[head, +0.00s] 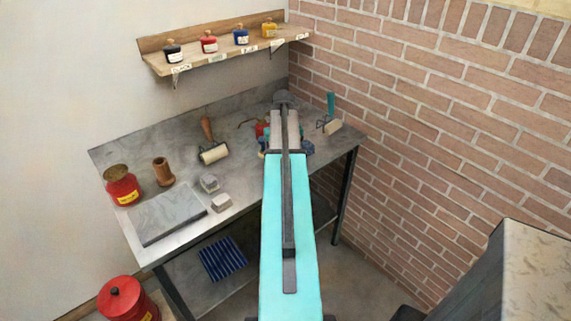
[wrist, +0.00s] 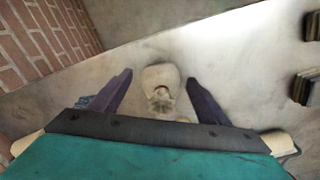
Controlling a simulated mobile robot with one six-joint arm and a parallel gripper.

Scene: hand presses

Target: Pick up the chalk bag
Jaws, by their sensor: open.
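A pale cream bag with a gathered neck and a small red spot, which looks like the chalk bag (wrist: 160,78), lies on the grey bench top (wrist: 225,55) in the wrist view. My gripper (wrist: 158,77) is open, with one dark finger to the left of the bag and one to the right. Gaps show between the bag and both fingers. I cannot tell how far the fingertips are above the bench. In the head view my teal arm reaches over the bench and hides the bag and the fingers.
A wooden-handled roller (head: 214,153), small grey blocks (head: 209,183), a stone slab (head: 168,217) and a red can (head: 122,186) stand left of my arm. A teal-handled roller (head: 332,127) is at the right, near the brick wall (head: 430,120). A shelf (head: 210,58) holds ink bottles.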

